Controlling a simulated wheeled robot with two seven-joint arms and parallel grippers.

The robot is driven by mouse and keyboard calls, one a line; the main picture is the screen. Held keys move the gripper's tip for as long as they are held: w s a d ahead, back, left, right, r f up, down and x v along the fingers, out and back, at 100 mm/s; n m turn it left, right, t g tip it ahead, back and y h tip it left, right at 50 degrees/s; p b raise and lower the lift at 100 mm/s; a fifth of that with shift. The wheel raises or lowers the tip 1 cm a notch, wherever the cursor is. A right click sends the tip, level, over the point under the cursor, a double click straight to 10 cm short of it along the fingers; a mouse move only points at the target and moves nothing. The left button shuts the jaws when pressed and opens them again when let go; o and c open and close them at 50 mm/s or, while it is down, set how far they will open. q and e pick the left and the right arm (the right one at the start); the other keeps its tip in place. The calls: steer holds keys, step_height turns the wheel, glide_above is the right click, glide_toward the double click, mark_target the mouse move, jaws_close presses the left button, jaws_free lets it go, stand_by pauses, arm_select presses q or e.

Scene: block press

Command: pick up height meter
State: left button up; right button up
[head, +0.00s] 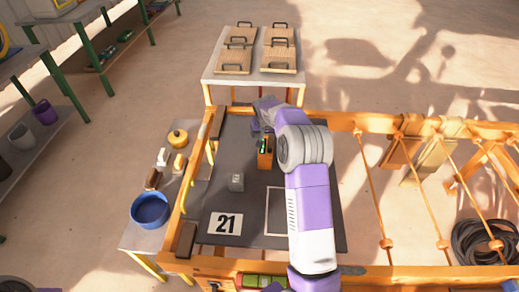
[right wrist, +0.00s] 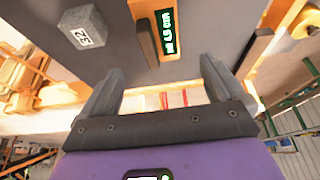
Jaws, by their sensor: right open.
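The height meter is an orange block with a dark display and green characters (head: 265,158). It stands on the dark work surface (head: 232,150) near its far side. In the right wrist view the meter (right wrist: 176,55) is beyond the fingertips, with its green-lit display and a dark bar on its face. My right gripper (head: 262,122) is close to the meter at its far side, partly hidden by my arm. In the right wrist view its jaws (right wrist: 162,74) are apart with nothing between them. My left gripper is not in view.
A grey numbered block (head: 236,182) stands left of the meter, near a "21" label (head: 226,224) and a white outlined square. An orange frame (head: 180,215) borders the surface. A side table holds a blue bowl (head: 150,211). A back table (head: 252,78) holds wooden boards with handles.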

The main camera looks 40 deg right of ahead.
mark_target(266, 144)
steer(key=shift+w+f+b, duration=0.2)
steer(key=shift+w+f, duration=0.15)
steer(key=shift+f, duration=0.2)
steer(key=shift+w+f+b, duration=0.15)
steer(key=shift+w+f, duration=0.15)
steer(key=shift+f, duration=0.2)
steer(key=shift+s+b+x, duration=0.2)
steer(key=shift+b+x, duration=0.1)
steer(key=shift+x, duration=0.75)
steer(key=b+x, duration=0.1)
steer(key=x, duration=0.4)
steer(key=shift+s+d+b, duration=0.1)
steer(key=shift+s+b, duration=0.15)
steer(key=shift+b, duration=0.1)
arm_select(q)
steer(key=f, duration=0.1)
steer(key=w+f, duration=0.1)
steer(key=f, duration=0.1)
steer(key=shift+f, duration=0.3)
arm_select(e)
steer(key=c, duration=1.4)
steer(key=shift+r, duration=0.2)
steer(key=shift+c, duration=0.8)
